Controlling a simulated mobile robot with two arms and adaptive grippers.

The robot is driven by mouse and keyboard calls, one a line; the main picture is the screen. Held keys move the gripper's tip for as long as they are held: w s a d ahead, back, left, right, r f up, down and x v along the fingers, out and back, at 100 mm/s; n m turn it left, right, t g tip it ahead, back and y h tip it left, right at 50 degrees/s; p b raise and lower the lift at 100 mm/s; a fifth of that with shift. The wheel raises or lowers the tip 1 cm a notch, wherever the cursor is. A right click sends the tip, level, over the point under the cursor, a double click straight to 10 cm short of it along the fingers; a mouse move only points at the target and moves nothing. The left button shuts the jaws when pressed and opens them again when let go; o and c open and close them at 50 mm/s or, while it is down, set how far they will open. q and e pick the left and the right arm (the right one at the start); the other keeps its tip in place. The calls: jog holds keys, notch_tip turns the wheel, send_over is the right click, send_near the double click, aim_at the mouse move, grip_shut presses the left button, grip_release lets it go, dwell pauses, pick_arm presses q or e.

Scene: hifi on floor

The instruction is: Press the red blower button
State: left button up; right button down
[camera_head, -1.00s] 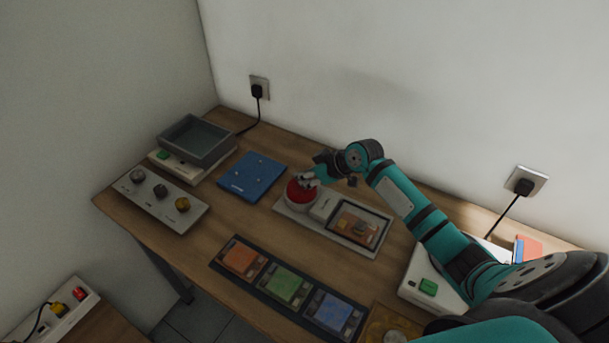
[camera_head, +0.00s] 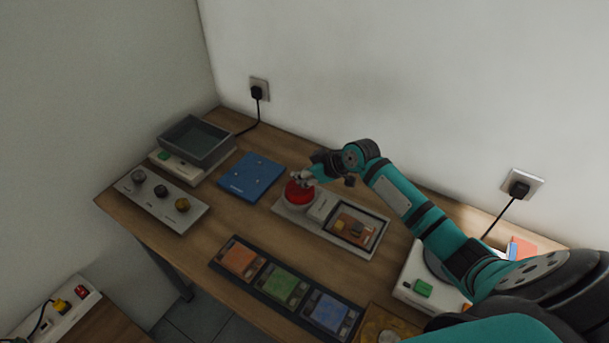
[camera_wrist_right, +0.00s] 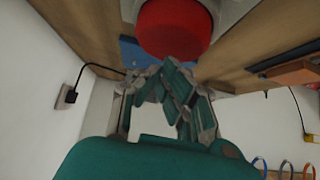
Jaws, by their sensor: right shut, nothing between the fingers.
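The red blower button (camera_head: 298,193) is a large round red button on the left end of a pale base plate (camera_head: 290,213) on the wooden table. My right gripper (camera_head: 304,180) is shut and empty, with its fingertips at the upper right side of the button; I cannot tell whether they touch it. In the right wrist view the red button (camera_wrist_right: 172,27) fills the top middle, and the shut fingers (camera_wrist_right: 172,65) reach its lower edge. My left gripper is not in view.
A tray with a circuit board (camera_head: 352,229) sits on the same plate, right of the button. A blue mat (camera_head: 251,176) lies to the left, near a knob panel (camera_head: 160,200). A dark strip with coloured boards (camera_head: 284,287) lies in front. The wall is close behind.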

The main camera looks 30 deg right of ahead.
aim_at(309, 189)
jog(key=b+v, duration=0.1)
jog(key=v, duration=0.2)
jog(key=shift+d+r, duration=0.15)
jog(key=shift+r, duration=0.1)
pick_arm(q)
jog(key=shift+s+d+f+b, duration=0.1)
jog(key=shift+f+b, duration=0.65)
jog(key=shift+b, duration=0.15)
pick_arm(e)
jog(key=v, duration=0.7)
jog(key=shift+r, duration=0.4)
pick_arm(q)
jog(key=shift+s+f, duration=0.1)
